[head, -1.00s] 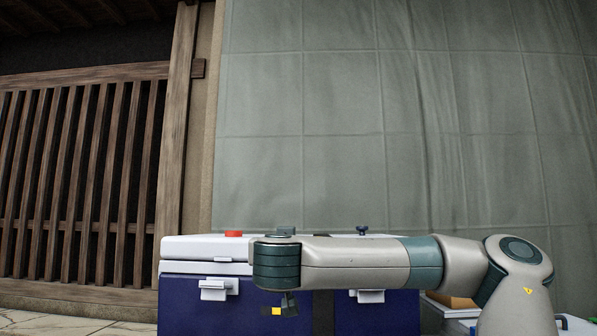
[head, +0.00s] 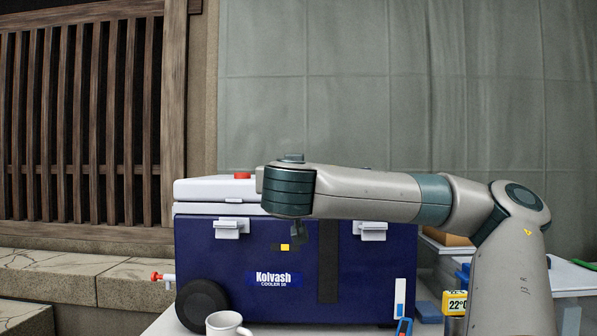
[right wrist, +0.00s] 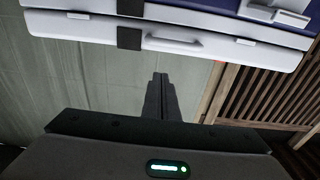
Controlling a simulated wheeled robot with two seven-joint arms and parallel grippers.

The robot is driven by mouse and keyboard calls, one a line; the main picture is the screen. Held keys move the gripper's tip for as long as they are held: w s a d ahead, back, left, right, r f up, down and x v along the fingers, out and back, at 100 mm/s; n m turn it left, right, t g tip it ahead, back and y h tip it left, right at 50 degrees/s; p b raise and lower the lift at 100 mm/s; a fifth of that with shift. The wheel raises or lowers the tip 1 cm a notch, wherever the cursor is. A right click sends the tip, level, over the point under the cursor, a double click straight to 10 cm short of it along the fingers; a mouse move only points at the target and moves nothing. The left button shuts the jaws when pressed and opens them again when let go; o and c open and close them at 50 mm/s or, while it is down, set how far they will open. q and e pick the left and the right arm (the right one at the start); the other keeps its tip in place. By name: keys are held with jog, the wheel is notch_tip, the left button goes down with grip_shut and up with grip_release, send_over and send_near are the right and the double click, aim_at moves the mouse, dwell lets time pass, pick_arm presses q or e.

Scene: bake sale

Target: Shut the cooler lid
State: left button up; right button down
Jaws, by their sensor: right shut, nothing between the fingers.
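The cooler (head: 375,270) is a blue box with a white lid (head: 205,190), standing behind my right arm. The lid lies level on top of the box and looks closed; my arm hides much of its right part. Two white latches (head: 231,227) hang on the front. In the right wrist view the white lid edge (right wrist: 85,28) crosses the top of the picture, with a dark strap. My right gripper (right wrist: 160,78) is shut and empty, apart from the lid in that view. In the head view its wrist is in front of the cooler. My left gripper is not in view.
A white mug (head: 224,325) stands in front of the cooler's wheel (head: 203,305). A yellow thermometer display (head: 455,303) and a blue-and-white item are at the right. A red button-like cap (head: 242,175) sits on the lid. A slatted wooden wall (head: 85,120) stands behind.

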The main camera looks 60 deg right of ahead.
jog(key=shift+v, duration=2.05)
jog(key=shift+f, duration=0.15)
